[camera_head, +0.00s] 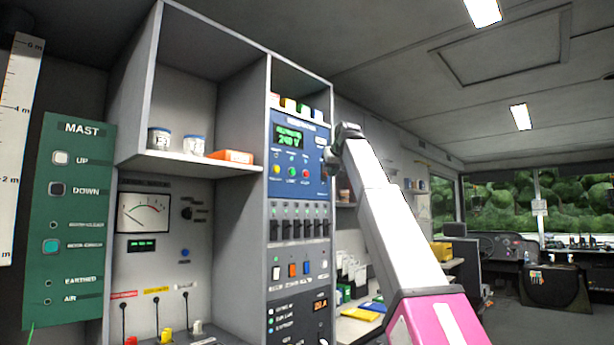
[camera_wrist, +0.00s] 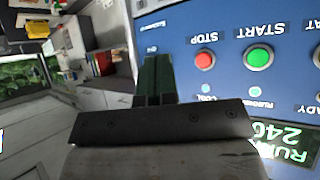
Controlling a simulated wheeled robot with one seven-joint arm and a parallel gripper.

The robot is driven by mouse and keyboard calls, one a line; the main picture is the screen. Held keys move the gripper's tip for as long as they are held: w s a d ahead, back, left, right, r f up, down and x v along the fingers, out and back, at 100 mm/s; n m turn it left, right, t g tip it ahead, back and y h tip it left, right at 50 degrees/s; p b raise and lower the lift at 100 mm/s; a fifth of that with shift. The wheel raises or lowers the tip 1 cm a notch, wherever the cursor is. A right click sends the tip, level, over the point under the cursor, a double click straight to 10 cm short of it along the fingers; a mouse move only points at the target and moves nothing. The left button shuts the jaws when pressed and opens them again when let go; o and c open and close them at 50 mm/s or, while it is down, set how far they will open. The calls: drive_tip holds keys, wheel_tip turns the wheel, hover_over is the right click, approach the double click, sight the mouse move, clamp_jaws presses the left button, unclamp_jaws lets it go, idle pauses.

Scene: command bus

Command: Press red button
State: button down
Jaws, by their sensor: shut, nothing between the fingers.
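The red button (camera_wrist: 204,60), labelled STOP, sits on the blue control panel (camera_wrist: 225,25) in the wrist view, which shows the panel upside down. In the head view it is the rightmost small button (camera_head: 305,173) of the panel's coloured row. My gripper (camera_wrist: 157,58) is shut and empty, its dark green fingers pointing toward the panel's edge, left of the red button in the wrist view. In the head view my gripper (camera_head: 329,158) is at the panel's right edge, right of the button. The fingers do not cover the button; their exact gap from the panel cannot be told.
A green START button (camera_wrist: 258,57) is beside the red one. Below the panel is a row of black switches (camera_head: 298,228). An open shelf (camera_head: 190,163) with cans and an orange box is at left. The aisle at right looks open.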

drive_tip(key=shift+w+a, duration=0.1)
drive_tip(key=shift+a, duration=0.05)
drive_tip(key=shift+w+a, duration=0.9)
drive_tip(key=shift+a, duration=0.2)
drive_tip(key=shift+w+a, duration=0.85)
drive_tip(key=shift+a, duration=0.3)
drive_tip(key=shift+w+a, duration=0.9)
drive_tip(key=shift+a, duration=0.2)
drive_tip(key=shift+w+a, duration=0.1)
drive_tip(key=shift+w+a, duration=0.15)
drive_tip(key=shift+a, duration=0.05)
drive_tip(key=shift+w+a, duration=0.25)
drive_tip(key=shift+a, duration=0.1)
idle(0.4)
drive_tip(key=shift+d, duration=0.1)
drive_tip(key=shift+s+d, duration=0.5)
drive_tip(key=shift+d, duration=0.05)
drive_tip(key=shift+s+d, duration=0.1)
idle(0.4)
drive_tip(key=shift+s+d, duration=0.75)
drive_tip(key=shift+d, duration=0.2)
drive_tip(key=shift+s+d, duration=0.7)
drive_tip(key=shift+d, duration=0.25)
